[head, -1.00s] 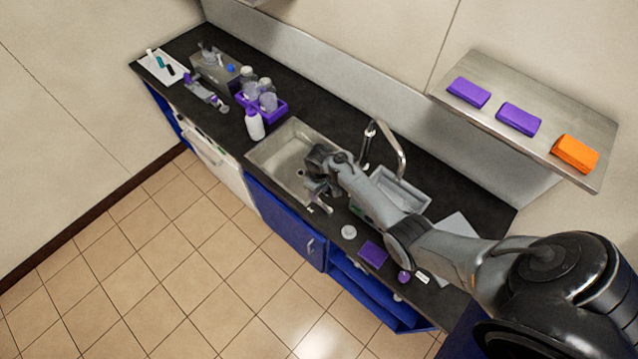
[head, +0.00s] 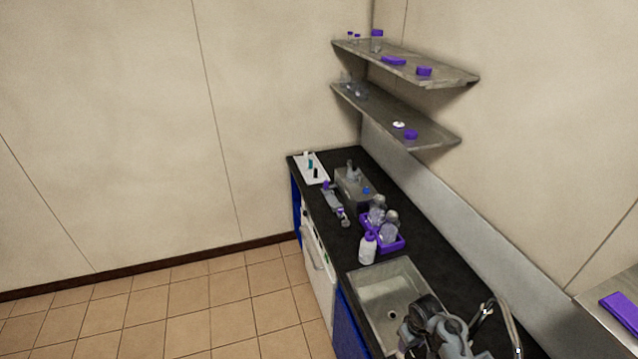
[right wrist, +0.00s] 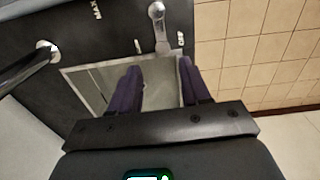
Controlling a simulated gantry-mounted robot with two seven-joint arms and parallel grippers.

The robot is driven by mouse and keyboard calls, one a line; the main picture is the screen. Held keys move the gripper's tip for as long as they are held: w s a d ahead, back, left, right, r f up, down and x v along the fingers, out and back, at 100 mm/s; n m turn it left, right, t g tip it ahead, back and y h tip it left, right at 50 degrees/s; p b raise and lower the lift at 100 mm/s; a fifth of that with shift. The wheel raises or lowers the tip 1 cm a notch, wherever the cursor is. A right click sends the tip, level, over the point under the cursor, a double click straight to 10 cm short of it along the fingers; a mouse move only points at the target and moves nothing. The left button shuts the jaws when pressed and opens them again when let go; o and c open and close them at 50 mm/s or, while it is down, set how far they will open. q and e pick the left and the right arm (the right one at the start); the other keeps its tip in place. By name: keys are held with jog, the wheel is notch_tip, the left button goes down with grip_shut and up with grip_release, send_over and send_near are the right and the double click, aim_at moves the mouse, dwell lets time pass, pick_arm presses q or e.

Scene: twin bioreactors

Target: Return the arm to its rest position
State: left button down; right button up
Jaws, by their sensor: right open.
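My right arm (head: 447,338) shows only in part at the bottom edge of the head view, with its wrist over the near end of the sink (head: 373,291). Its fingers are not clearly seen there. In the right wrist view my right gripper (right wrist: 160,75) is open, with two dark purple fingers apart and nothing between them. The sink basin (right wrist: 103,82) lies beyond and below the fingers. My left gripper is in neither view now.
A metal faucet (head: 511,326) stands beside my right wrist. A white bottle (head: 367,249) and a purple rack (head: 397,243) with bottles stand beyond the sink. Two wall shelves (head: 455,77) hang above the counter. Open tiled floor (head: 230,300) lies to the left.

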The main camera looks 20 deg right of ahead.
jog(key=s+a+r+t+p, duration=0.1)
jog(key=s+a+r, duration=0.7)
jog(key=s, duration=0.4)
jog(key=s+a+r+n+t+p, duration=0.1)
jog(key=s+a+r+t+p, duration=0.1)
jog(key=s+a+r, duration=0.7)
jog(key=s+r, duration=0.1)
jog(key=s, duration=0.1)
jog(key=shift+s+r+t, duration=0.3)
jog(key=shift+s, duration=0.05)
